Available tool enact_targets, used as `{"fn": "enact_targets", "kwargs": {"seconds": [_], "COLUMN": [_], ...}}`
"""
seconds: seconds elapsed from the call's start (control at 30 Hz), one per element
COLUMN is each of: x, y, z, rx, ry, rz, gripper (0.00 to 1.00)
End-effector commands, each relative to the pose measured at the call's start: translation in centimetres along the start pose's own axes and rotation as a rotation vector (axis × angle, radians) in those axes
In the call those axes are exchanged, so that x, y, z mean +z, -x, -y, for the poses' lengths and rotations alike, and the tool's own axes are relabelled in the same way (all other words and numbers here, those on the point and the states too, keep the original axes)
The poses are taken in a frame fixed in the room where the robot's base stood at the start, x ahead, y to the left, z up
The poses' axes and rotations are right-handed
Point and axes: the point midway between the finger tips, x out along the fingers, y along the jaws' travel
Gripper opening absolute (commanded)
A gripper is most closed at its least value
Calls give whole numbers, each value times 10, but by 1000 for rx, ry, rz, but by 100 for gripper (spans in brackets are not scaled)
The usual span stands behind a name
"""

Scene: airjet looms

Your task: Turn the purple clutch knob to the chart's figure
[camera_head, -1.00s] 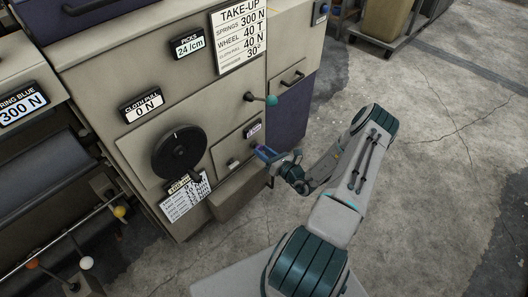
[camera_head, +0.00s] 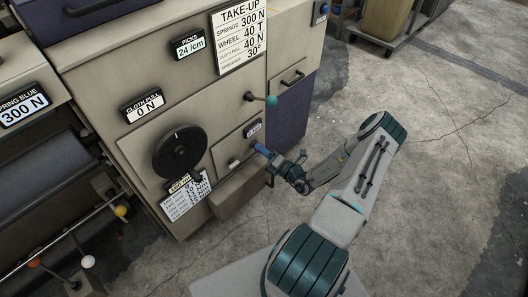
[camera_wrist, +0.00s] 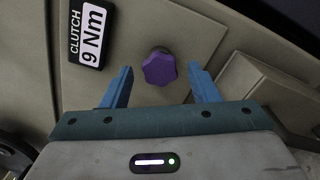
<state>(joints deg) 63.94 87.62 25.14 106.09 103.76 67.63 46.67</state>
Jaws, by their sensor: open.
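The purple clutch knob (camera_wrist: 159,67) is a lobed knob on a beige panel, in the upper middle of the wrist view. My gripper (camera_wrist: 162,85) is open, with one blue finger to the left of the knob and one to the right, both apart from it. The fingertips point toward the panel. The clutch label (camera_wrist: 88,35) left of the knob reads 9 Nm. In the head view my gripper (camera_head: 262,150) is in front of the small panel, and the knob is hidden there. The take-up chart (camera_head: 241,35) lists springs, wheel and other figures.
A large black handwheel (camera_head: 179,152) with a crank handle is left of my gripper. A teal-tipped lever (camera_head: 270,101) sticks out above it. A grey box-like ledge (camera_wrist: 265,92) is right of the knob. The floor to the right is clear.

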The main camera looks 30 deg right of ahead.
Motion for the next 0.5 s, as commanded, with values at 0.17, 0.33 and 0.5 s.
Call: {"fn": "enact_targets", "kwargs": {"seconds": [0.17, 0.33, 0.5], "x": [1, 1, 1], "y": [14, 31, 48], "z": [0, -1, 0], "rx": [-2, -1, -1], "ry": [1, 0, 2], "rz": [1, 1, 1], "gripper": [55, 55, 55]}}
